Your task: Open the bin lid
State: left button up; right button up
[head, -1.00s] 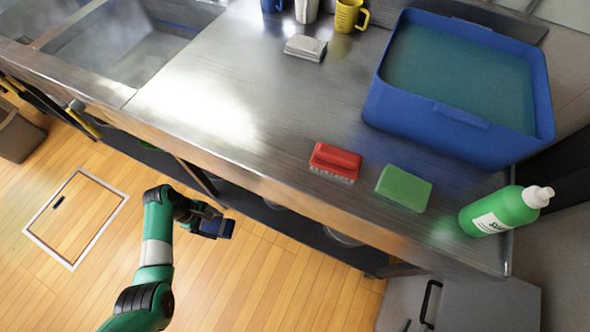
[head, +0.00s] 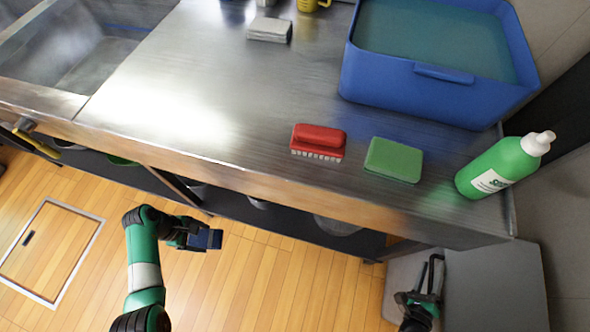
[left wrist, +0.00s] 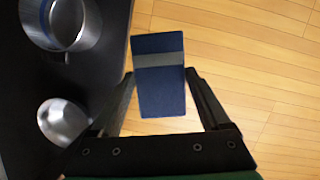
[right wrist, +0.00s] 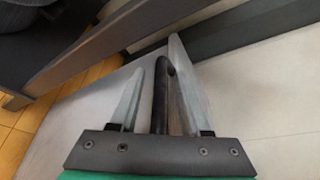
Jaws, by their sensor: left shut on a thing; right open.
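The bin lid (head: 490,285) is a flat light-grey panel at the bottom right of the head view, beside the counter's end, and looks closed. Its black bar handle (head: 437,268) stands up near its left edge. My right gripper (head: 424,293) is at the handle. In the right wrist view the handle (right wrist: 160,98) lies between the open fingers, with a gap visible on each side. My left gripper (head: 200,238) is shut on a dark blue block with a grey stripe (left wrist: 160,85), held above the wooden floor, away from the bin.
The metal counter (head: 215,95) carries a red brush (head: 318,140), green sponge (head: 393,160), green bottle (head: 497,168), grey cloth (head: 269,30) and blue tub (head: 430,95). Pots (left wrist: 62,25) stand on the shelf below. The counter's front edge runs close to the bin.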

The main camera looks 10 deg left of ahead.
grip_shut()
dwell(1.3)
